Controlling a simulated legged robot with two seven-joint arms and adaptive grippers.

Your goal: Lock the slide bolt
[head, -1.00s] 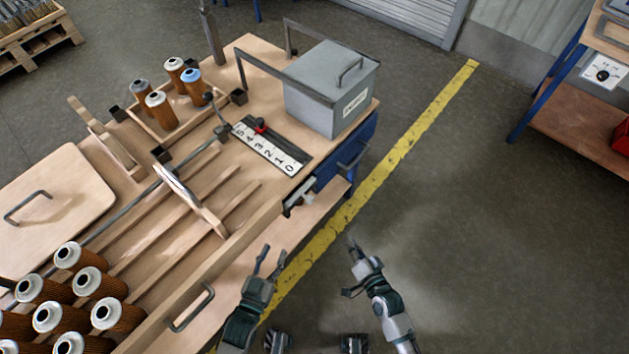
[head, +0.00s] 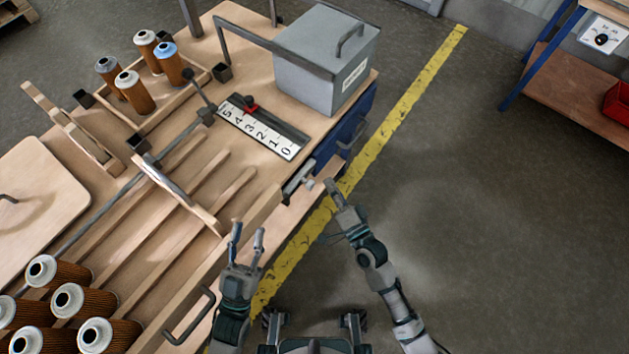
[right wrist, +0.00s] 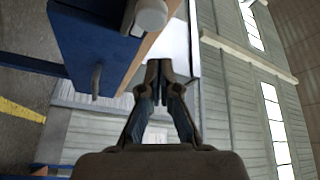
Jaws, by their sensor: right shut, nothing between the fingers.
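The slide bolt (head: 297,181) is a pale metal piece on the table's front edge, at the right end of the wooden rail. In the right wrist view a rounded grey metal end (right wrist: 150,14), apparently part of the bolt, shows at the top. My right gripper (head: 330,184) is shut and empty, just right of the bolt; a small gap seems to separate them. Its closed fingers (right wrist: 160,70) also show in the wrist view, below the metal end. My left gripper (head: 247,230) is open and empty, in front of the rail. Whether the bolt is locked cannot be told.
A grey lidded box (head: 325,70) and a numbered scale with a red pointer (head: 262,128) stand on the table. Filter cartridges stand in a wooden tray (head: 190,95) and at lower left. A blue drawer unit (head: 345,130) is under the table.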

